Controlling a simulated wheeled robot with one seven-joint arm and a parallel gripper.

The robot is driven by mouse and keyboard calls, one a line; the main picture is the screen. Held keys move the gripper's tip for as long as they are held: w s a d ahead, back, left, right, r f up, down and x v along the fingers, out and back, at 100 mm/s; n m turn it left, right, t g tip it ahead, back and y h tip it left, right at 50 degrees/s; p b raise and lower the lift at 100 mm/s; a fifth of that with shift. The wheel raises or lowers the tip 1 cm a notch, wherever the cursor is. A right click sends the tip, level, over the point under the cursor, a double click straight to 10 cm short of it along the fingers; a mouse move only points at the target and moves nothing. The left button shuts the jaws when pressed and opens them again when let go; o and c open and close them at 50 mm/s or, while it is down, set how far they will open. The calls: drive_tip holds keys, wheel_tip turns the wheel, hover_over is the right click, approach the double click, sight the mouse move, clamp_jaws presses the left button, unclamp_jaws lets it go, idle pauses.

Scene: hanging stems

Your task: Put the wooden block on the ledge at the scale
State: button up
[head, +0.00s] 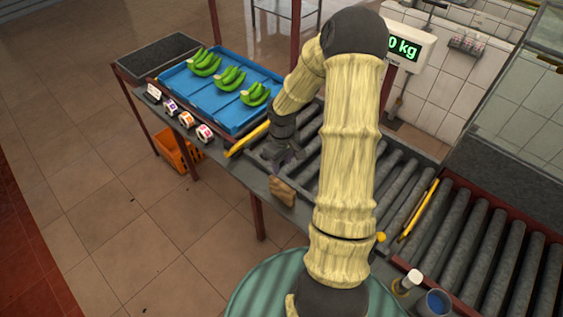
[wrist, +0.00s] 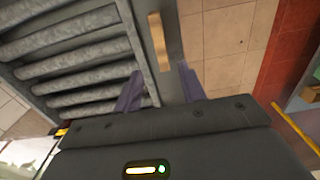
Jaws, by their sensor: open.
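The wooden block (head: 282,191) lies on the grey ledge (head: 243,176) along the front of the roller conveyor. The block also shows in the wrist view (wrist: 159,43), on the ledge strip (wrist: 170,85) between the rollers and the floor. My gripper (head: 282,163) is just behind the block in the head view. In the wrist view my gripper (wrist: 160,85) has its two fingers apart, with nothing between them, and the block is beyond the fingertips. The scale's display (head: 403,46) reads 0 kg at the back; my arm partly hides it.
A blue tray (head: 222,118) with green banana bunches (head: 229,78) stands left on the conveyor. Several label rolls (head: 188,117) sit along the ledge. Yellow bars (head: 247,139) lie beside the rollers. A bottle (head: 407,282) and blue cup (head: 435,302) stand at the lower right.

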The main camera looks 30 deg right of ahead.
drive_tip(key=s+a+r+m+t, duration=0.2)
drive_tip(key=s+a+r+m, duration=0.2)
drive_tip(key=s+a+r, duration=0.8)
wheel_tip(320, 180, up, 3)
drive_tip(key=shift+s+a+f+t, duration=0.2)
drive_tip(key=shift+s+a+t, duration=0.1)
drive_tip(key=shift+a, duration=0.5)
drive_tip(key=shift+w, duration=0.1)
drive_tip(key=b+x, duration=0.2)
drive_tip(key=shift+s+f+b, duration=0.25)
drive_tip(key=shift+f+b, duration=0.15)
drive_tip(key=shift+f, duration=0.05)
drive_tip(key=shift+c, duration=0.5)
